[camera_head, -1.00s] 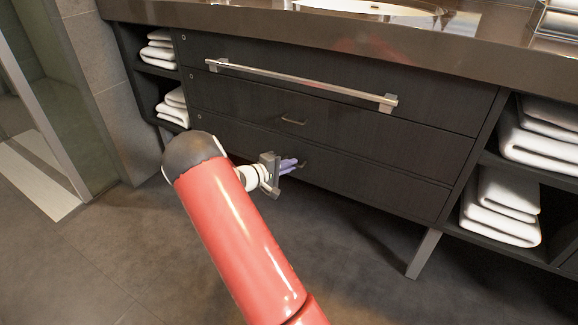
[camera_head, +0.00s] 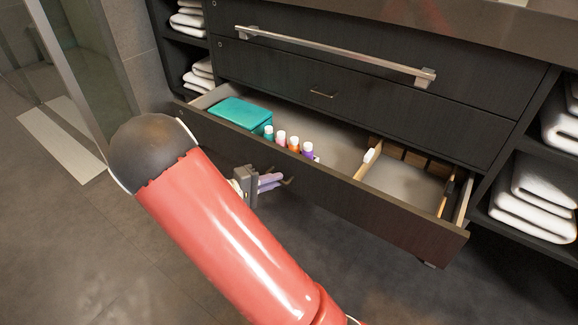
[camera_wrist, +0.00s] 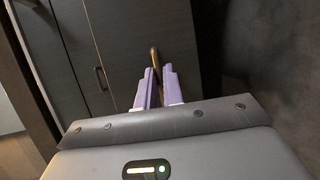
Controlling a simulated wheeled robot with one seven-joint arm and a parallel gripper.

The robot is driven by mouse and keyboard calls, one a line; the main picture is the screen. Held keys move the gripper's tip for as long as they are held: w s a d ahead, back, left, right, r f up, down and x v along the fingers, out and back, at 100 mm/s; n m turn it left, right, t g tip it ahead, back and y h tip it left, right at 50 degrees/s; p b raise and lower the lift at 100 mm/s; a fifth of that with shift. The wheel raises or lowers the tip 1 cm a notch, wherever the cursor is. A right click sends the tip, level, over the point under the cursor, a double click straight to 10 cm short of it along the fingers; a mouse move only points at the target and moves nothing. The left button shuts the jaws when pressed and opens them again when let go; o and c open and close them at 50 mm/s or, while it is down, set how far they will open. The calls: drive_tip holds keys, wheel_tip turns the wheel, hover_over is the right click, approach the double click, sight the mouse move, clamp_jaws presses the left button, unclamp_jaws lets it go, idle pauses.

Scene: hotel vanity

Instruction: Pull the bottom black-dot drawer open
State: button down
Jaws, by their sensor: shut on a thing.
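The bottom drawer (camera_head: 370,205) of the dark vanity stands open in the head view, pulled well out from the cabinet. My gripper (camera_head: 276,182), with its purple fingers, is in front of the drawer's face. The fingers are shut on the small drawer handle (camera_head: 288,181). In the wrist view my fingers (camera_wrist: 154,80) lie on both sides of the handle (camera_wrist: 154,58), which shows as a thin brownish bar. My red arm hides part of the drawer's left front.
Inside the drawer are a teal box (camera_head: 241,113), several small bottles (camera_head: 281,138) and a divided section at the right. The middle drawer (camera_head: 340,98) and the top drawer with a long bar handle (camera_head: 330,55) are shut. Towels (camera_head: 535,205) fill the side shelves. The floor in front is clear.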

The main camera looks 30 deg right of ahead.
drive_tip(key=s+a, duration=0.5)
drive_tip(key=a, duration=0.8)
drive_tip(key=shift+s, duration=0.15)
drive_tip(key=c, duration=1.5)
unclamp_jaws()
drive_tip(key=a, duration=0.2)
drive_tip(key=a+r, duration=0.1)
drive_tip(key=a, duration=0.2)
drive_tip(key=a+p, duration=0.1)
drive_tip(key=a, duration=0.1)
drive_tip(key=shift+a+r, duration=0.2)
drive_tip(key=shift+a, duration=0.15)
drive_tip(key=shift+d+r, duration=0.1)
